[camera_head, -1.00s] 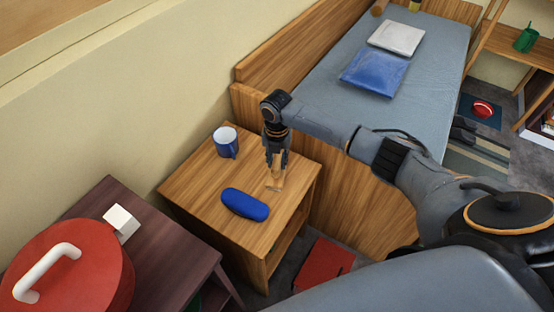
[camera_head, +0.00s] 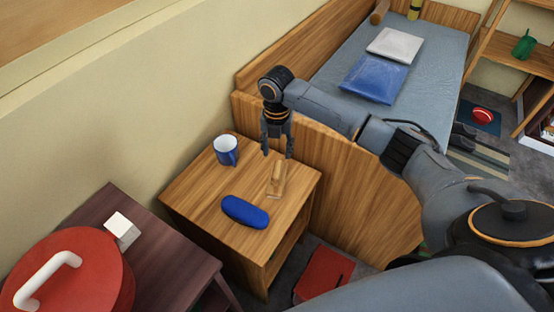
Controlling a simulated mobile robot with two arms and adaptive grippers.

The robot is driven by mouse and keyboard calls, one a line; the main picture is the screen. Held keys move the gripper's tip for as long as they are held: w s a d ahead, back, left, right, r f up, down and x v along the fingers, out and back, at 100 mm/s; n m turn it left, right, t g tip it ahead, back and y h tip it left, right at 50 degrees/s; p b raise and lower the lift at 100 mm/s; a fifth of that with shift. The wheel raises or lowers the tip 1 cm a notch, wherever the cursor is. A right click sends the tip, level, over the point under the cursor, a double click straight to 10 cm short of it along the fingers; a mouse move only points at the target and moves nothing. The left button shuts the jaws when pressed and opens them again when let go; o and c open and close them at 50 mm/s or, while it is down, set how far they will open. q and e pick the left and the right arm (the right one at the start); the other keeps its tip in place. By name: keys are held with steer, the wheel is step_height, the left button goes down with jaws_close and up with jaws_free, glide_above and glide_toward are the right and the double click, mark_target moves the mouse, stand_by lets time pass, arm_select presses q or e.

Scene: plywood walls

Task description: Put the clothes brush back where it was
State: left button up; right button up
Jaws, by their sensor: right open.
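A small wooden piece with a paler part, which looks like the clothes brush (camera_head: 276,182), rests on the wooden nightstand (camera_head: 195,198) near its back right side. My right gripper (camera_head: 277,153) is open and empty just above it, fingers pointing down and apart. The brush's far end is close to the fingertips in the picture, but nothing is held. My left gripper is not in view.
A blue-and-white mug (camera_head: 226,150) and a blue case (camera_head: 245,211) share the nightstand. A dark table (camera_head: 165,255) with a red lidded pot (camera_head: 75,275) and a white block (camera_head: 122,226) stands left. The bed (camera_head: 425,90) lies behind my right arm.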

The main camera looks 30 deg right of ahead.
steer(key=shift+r, duration=1.5)
